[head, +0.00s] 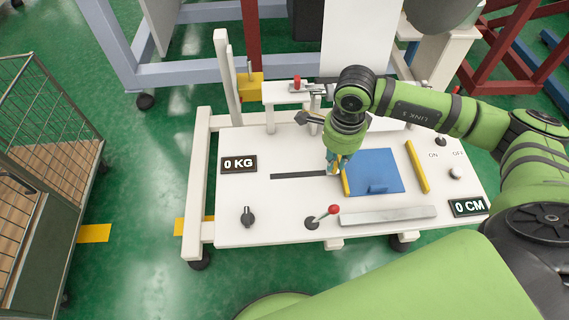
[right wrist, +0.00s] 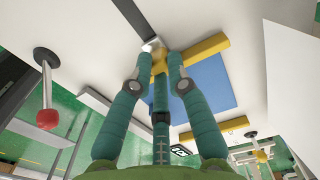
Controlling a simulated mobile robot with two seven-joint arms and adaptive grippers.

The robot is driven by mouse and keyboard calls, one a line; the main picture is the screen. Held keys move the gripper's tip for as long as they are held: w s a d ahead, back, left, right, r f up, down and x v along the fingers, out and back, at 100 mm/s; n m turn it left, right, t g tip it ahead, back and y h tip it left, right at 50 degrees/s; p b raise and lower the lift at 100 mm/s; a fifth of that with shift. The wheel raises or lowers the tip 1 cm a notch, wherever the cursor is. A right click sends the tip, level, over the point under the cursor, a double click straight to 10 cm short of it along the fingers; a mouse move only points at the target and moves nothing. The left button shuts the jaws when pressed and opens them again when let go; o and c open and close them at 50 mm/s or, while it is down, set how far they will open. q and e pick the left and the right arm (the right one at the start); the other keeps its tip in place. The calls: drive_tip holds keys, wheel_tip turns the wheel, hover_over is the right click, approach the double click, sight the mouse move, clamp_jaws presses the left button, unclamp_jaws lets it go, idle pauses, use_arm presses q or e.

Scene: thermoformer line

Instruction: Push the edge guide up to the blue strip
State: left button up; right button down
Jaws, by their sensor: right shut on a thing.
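The edge guide is a yellow bar (head: 346,183) on the white table, along the left edge of the flat blue piece (head: 376,168). The bar (right wrist: 205,46) also shows in the right wrist view, against the blue piece (right wrist: 200,85); I cannot tell if a thin gap is between them. My right gripper (head: 336,168) points down at the guide, at the right end of a dark slot (head: 297,176). In the right wrist view its fingers (right wrist: 160,62) are shut on a yellow part of the guide, which they partly hide. My left gripper is not in view.
A second yellow bar (head: 417,166) lies to the right of the blue piece. A red-knobbed lever (head: 333,210), a black knob (head: 248,216) and a grey metal bar (head: 388,215) are at the front. Displays read 0 KG (head: 239,164) and 0 CM (head: 468,206).

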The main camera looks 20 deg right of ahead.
drive_tip(key=shift+s+d+f+b, duration=0.1)
drive_tip(key=shift+s+d+b, duration=0.15)
drive_tip(key=shift+d, duration=0.4)
drive_tip(key=shift+s+d+f+b, duration=0.15)
drive_tip(key=shift+s+d, duration=0.15)
drive_tip(key=shift+d, duration=0.3)
drive_tip(key=shift+s+d+b, duration=0.2)
drive_tip(key=shift+s+d, duration=0.1)
drive_tip(key=shift+d, duration=0.35)
drive_tip(key=c, duration=1.1)
unclamp_jaws()
drive_tip(key=shift+r, duration=0.15)
drive_tip(key=shift+w, duration=0.1)
